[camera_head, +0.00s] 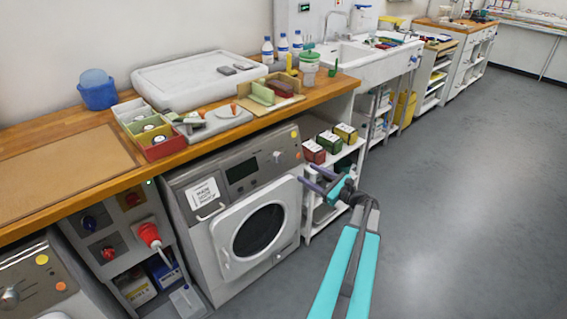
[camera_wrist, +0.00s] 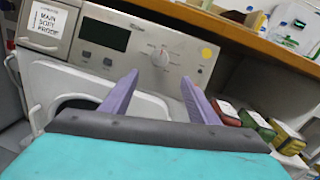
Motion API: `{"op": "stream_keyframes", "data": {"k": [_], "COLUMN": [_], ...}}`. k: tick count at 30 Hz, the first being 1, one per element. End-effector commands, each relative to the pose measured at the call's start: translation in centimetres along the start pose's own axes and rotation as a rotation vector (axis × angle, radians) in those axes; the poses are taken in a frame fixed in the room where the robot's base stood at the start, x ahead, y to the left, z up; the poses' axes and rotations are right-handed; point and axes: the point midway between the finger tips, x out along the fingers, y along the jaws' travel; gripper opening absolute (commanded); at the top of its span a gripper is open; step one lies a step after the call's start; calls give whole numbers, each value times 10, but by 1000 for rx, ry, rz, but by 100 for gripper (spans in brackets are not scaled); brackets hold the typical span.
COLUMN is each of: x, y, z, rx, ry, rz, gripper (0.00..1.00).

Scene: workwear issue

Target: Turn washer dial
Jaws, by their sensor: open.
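The washer (camera_head: 203,250) stands under the wooden worktop, with its round glass door (camera_head: 258,232) on the front. Its dial (camera_head: 277,157) is a small pale knob on the right of the grey control panel. In the wrist view the dial (camera_wrist: 161,57) shows with marks around it, between and beyond my fingertips. My gripper (camera_head: 309,177) is open and empty, in front of the washer's right side. In the wrist view my gripper (camera_wrist: 160,78) has two purple fingers spread apart, one on each side of the dial's line. The fingers appear apart from the panel.
A yellow round mark (camera_wrist: 207,53) sits right of the dial, and a dark display (camera_wrist: 103,35) left of it. Red, green and yellow boxes (camera_head: 314,151) stand on the shelf to the right. The worktop edge (camera_head: 215,133) overhangs the panel. Grey floor (camera_head: 450,200) is clear at right.

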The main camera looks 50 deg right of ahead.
Motion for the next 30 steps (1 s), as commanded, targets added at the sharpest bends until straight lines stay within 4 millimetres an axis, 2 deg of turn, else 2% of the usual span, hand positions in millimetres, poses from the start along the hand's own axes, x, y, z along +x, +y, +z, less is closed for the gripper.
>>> {"op": "stream_keyframes", "data": {"k": [5,11,30], "x": [2,15,103], "y": [0,0,-1], "z": [0,0,0], "rx": [-1,-1,-1], "ry": [1,1,1], "rz": [1,2,2], "gripper": [55,55,55]}}
